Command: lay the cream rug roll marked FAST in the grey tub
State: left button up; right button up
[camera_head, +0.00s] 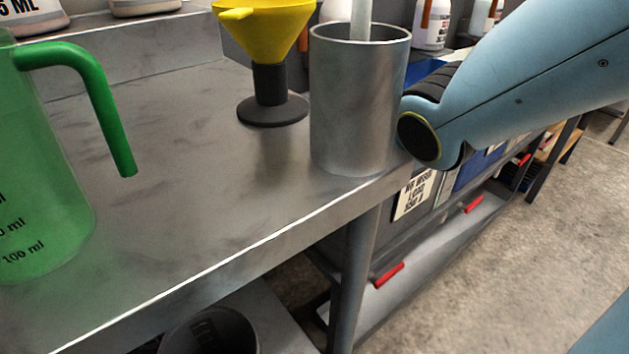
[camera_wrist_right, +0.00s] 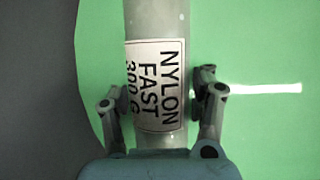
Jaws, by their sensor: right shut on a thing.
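In the right wrist view, a pale cream-grey roll (camera_wrist_right: 158,20) carries a white label reading NYLON FAST 300 G. My right gripper (camera_wrist_right: 160,87) is shut on this roll, with one finger on each side of the label. The roll's upper end runs out of that view. In the head view my right arm comes in from the right, and its gripper and the roll cannot be made out there. I cannot identify the grey tub for sure; a dark round container (camera_head: 212,332) shows partly below the bench. My left gripper is in neither view.
A metal bench (camera_head: 190,190) holds a green measuring jug (camera_head: 40,170), a yellow funnel (camera_head: 262,25) on a black stand and a metal cylinder (camera_head: 358,105) at the edge, close to my right arm. Bins with red handles (camera_head: 389,274) stand below. Floor (camera_head: 490,285) is open at right.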

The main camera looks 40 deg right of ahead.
dwell(0.4)
jog(key=o, duration=1.5)
jog(key=shift+f, duration=0.1)
jog(key=shift+s, duration=0.1)
jog(key=shift+v, duration=0.8)
jog(key=v, duration=1)
jog(key=shift+r, duration=0.2)
